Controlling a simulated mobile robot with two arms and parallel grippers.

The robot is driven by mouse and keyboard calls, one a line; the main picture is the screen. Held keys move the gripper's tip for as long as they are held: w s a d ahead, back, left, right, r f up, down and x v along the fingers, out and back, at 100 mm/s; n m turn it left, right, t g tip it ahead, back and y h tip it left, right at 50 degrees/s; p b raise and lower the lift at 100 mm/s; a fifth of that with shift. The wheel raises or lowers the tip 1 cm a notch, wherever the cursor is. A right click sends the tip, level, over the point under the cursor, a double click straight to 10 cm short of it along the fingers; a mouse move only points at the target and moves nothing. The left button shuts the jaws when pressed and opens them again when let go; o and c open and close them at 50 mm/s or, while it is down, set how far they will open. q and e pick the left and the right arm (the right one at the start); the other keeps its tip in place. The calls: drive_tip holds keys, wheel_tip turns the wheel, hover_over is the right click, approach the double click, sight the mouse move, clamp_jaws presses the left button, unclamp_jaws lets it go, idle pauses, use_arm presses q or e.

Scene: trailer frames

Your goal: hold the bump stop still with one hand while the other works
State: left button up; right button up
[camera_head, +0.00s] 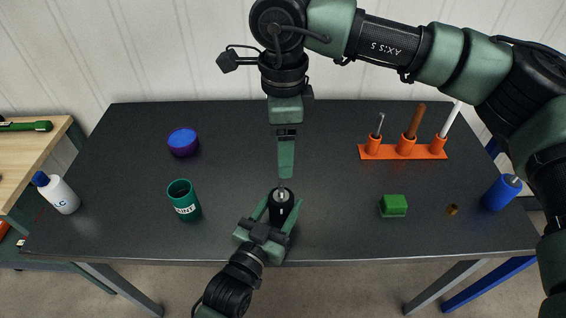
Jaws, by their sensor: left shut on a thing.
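The bump stop (281,197) is a dark, upright cylinder with a metal stud on top, near the front middle of the dark table. My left gripper (279,213) reaches in from the front edge and is shut on it, one finger on each side. My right gripper (285,173) comes down from above, its tip just over the stud. Its fingers are seen edge-on, so I cannot tell whether they are open or hold anything. Whether the tip touches the stud is unclear.
An orange rack (372,155) with tools stands back right. A green block (393,206), a small brass piece (452,209) and a blue cylinder (498,195) are at right. A green cup (181,192), a blue-purple round container (183,141) and a white bottle (61,196) are at left.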

drive_tip(key=shift+r, duration=0.6)
use_arm(q)
drive_tip(key=o, duration=1.6)
